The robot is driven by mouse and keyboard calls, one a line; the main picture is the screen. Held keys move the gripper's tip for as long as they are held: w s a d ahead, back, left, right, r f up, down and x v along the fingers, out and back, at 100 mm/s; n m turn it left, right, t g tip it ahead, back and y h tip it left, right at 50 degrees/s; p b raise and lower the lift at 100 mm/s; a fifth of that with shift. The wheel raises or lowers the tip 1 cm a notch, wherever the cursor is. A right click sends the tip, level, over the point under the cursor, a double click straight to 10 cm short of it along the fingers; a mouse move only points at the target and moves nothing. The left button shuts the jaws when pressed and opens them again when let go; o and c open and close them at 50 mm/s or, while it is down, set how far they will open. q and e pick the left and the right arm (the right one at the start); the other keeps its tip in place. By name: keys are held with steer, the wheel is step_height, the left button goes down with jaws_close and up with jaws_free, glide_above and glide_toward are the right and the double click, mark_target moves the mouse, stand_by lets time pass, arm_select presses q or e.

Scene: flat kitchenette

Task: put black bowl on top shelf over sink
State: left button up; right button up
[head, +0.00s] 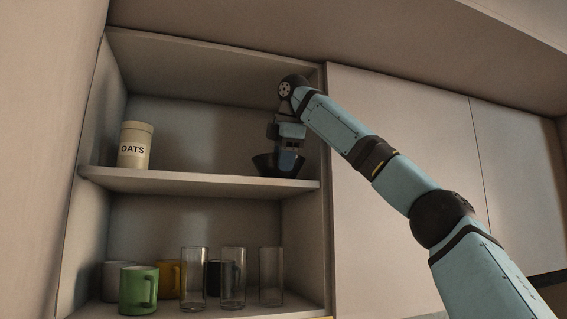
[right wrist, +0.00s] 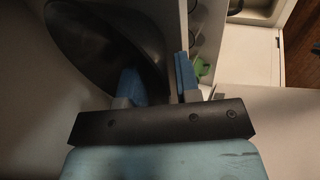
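The black bowl (head: 266,166) is upright at the right end of the upper shelf (head: 200,182) and appears to rest on it. My right gripper (head: 288,160) reaches down to the bowl from above. In the right wrist view the dark bowl (right wrist: 105,40) fills the upper left. The two blue fingers (right wrist: 160,80) are spread with a clear gap, one overlapping the bowl and one beyond its rim, so the gripper looks open around the rim. Whether either finger touches the bowl cannot be told. My left gripper is not in view.
An oats canister (head: 135,145) stands at the left of the upper shelf, with free room between it and the bowl. The lower shelf holds a green mug (head: 137,290), a yellow mug (head: 167,279) and several glasses (head: 233,277). A closed cabinet door (head: 400,110) is to the right.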

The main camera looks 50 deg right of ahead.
steer(key=v, duration=0.7)
steer(key=shift+s, duration=0.15)
stand_by(0.3)
